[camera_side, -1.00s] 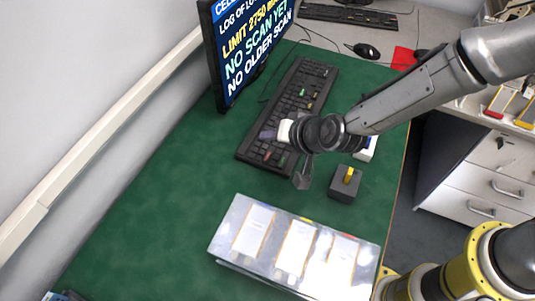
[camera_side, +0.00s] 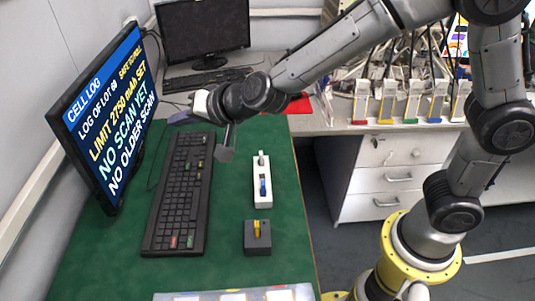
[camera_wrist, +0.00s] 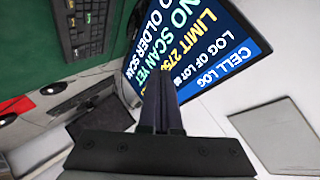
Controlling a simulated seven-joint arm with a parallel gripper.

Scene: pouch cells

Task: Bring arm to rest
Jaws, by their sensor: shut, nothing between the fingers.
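My gripper (camera_side: 179,118) is shut and empty. In the side view it is raised above the far end of the black keyboard (camera_side: 180,190), with its dark fingers toward the monitor. In the wrist view my gripper (camera_wrist: 158,84) shows its two fingers together, in front of the lit monitor (camera_wrist: 205,45). The same monitor (camera_side: 105,115) stands at the left in the side view and reads "NO SCAN YET". My arm reaches in from the right, and the gripper touches nothing that I can see.
On the green mat (camera_side: 230,230) are a white device with a blue part (camera_side: 262,190) and a dark box with a yellow switch (camera_side: 257,240). A pale tray (camera_side: 305,292) is cut off at the bottom. A colourful holder row (camera_side: 410,105) and drawers (camera_side: 385,180) stand at right.

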